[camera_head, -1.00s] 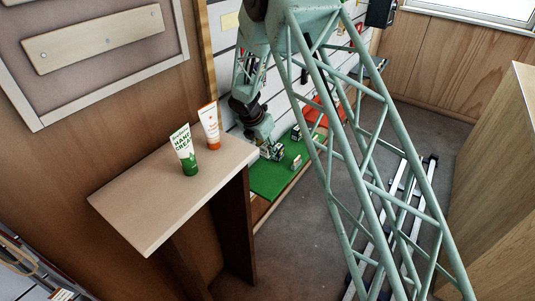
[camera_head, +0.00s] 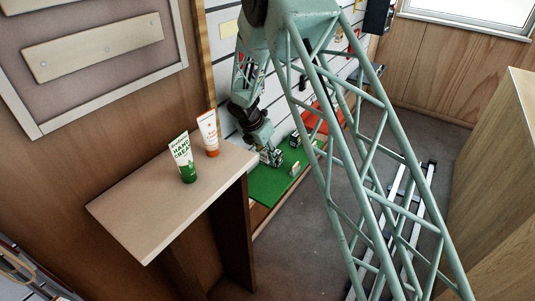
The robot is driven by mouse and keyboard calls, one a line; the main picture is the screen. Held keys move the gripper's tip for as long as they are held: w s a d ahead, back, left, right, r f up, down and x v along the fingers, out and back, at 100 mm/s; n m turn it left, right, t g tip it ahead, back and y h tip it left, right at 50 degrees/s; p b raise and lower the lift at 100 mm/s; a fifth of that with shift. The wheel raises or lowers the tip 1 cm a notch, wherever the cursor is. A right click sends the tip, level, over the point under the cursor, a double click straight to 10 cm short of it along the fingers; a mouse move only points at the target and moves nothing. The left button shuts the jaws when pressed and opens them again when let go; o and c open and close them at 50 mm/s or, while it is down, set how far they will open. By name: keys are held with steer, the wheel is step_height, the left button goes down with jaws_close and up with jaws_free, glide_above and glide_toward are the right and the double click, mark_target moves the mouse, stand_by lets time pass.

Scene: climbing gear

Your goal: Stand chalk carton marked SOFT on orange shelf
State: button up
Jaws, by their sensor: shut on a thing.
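My gripper (camera_head: 268,152) is small and far off, low over the green shelf (camera_head: 265,187) at its back left. It is shut on a small dark-and-white carton (camera_head: 275,159), partly hidden by the fingers. Another dark-and-white carton (camera_head: 296,140) stands to the right on the green surface. A paler small box (camera_head: 295,168) stands nearer the front edge. Print on all of them is too small to read, so I cannot tell which says SOFT. The orange shelf (camera_head: 310,120) lies farther back to the right, partly hidden by my lattice arm.
A pale ledge (camera_head: 150,215) in the left foreground holds a green-and-white hand cream tube (camera_head: 183,158) and an orange-and-white tube (camera_head: 208,133). A white slatted wall (camera_head: 228,60) rises behind the shelves. A wooden cabinet (camera_head: 500,180) stands at right.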

steer(key=s+d+m+g+h, duration=0.1)
steer(key=s+d+m+g, duration=0.2)
steer(key=s+d+m, duration=0.35)
steer(key=s+d+m+g+h, duration=0.1)
steer(key=s+d+m+g, duration=0.15)
steer(key=d+m, duration=0.7)
steer(key=s+d+r+m+g+y, duration=0.2)
steer(key=s+d+m+g+y, duration=0.1)
steer(key=s+d+m, duration=0.6)
steer(key=shift+s+d+m+y, duration=0.15)
steer(key=shift+s+m+y, duration=0.65)
steer(key=shift+s+m, duration=0.9)
steer(key=shift+w+m, duration=0.3)
steer(key=shift+w, duration=0.1)
